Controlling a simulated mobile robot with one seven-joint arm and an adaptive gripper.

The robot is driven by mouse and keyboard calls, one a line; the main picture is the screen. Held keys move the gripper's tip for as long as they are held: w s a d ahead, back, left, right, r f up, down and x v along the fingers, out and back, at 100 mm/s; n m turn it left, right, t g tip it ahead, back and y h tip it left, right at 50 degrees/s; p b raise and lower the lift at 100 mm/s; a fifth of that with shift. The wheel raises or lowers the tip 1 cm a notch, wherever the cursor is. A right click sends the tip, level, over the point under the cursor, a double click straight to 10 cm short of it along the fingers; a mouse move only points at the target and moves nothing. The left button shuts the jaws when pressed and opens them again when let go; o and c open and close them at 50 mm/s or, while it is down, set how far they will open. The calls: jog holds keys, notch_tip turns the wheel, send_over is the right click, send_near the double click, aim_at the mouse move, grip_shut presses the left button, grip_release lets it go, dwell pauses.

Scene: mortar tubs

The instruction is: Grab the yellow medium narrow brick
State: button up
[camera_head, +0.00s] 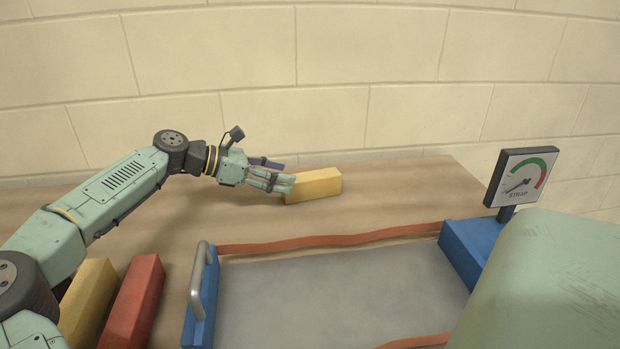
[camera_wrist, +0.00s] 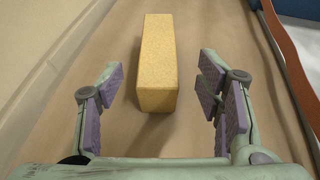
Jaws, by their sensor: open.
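The yellow brick (camera_head: 316,185) lies on the brown table near its back edge, in the middle of the head view. In the wrist view the yellow brick (camera_wrist: 157,62) points lengthwise away from me, its near end just ahead of the space between the fingers. My gripper (camera_head: 275,174) is at the left end of the brick. In the wrist view my gripper (camera_wrist: 158,103) is open, with purple pads on both sides and a gap to each side of the brick. Nothing is held.
Another yellow brick (camera_head: 88,302) and a red brick (camera_head: 134,302) lie at the lower left, beside my arm. A grey tray (camera_head: 340,290) with blue ends, orange straps and a STRAP gauge (camera_head: 522,178) stands in front. A block wall rises behind the table.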

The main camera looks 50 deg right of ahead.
aim_at(306, 176)
jog(key=p+x, duration=0.2)
jog(key=x, duration=0.5)
jog(key=shift+w+d+f, duration=0.1)
jog(key=shift+d+f, duration=0.05)
jog(key=shift+c, duration=0.4)
grip_shut()
dwell(0.4)
